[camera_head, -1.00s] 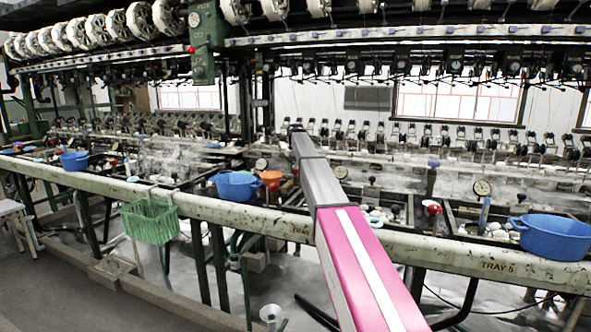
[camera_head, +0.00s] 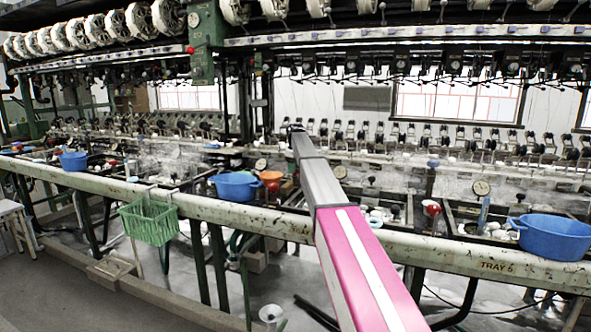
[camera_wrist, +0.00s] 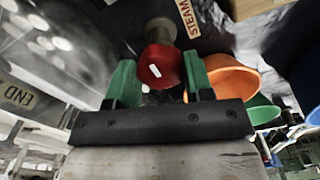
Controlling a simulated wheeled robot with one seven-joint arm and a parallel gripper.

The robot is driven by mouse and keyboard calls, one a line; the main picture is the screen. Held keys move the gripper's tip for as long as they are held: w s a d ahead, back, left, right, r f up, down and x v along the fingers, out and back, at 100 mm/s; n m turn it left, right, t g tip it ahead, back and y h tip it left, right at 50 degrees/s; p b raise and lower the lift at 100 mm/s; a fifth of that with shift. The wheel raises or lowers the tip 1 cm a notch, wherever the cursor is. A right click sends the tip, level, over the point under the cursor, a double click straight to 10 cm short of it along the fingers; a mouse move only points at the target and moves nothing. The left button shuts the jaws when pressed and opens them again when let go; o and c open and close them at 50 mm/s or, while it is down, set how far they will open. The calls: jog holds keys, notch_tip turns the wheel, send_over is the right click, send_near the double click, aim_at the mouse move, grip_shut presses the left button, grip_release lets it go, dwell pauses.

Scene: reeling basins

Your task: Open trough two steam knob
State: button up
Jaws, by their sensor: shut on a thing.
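A red knob (camera_wrist: 160,66) on a pale stem sits beside a label plate reading STEAM (camera_wrist: 186,14) in the wrist view. My gripper (camera_wrist: 160,72) has its two green fingers on either side of the knob and is shut on it. In the head view my arm reaches over the front rail toward the basins, and its far end hides the held knob. I cannot read from the frames which trough this knob belongs to.
An orange bowl (camera_wrist: 228,79) and a green one (camera_wrist: 262,109) lie just right of my gripper in the wrist view. An END plate (camera_wrist: 18,96) is at left. Blue basins (camera_head: 237,186) and a green basket (camera_head: 150,219) line the front rail (camera_head: 397,243).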

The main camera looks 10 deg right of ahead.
jog(key=o, duration=0.9)
notch_tip(320, 180, up, 11)
jog(key=shift+f, duration=0.1)
dwell(0.3)
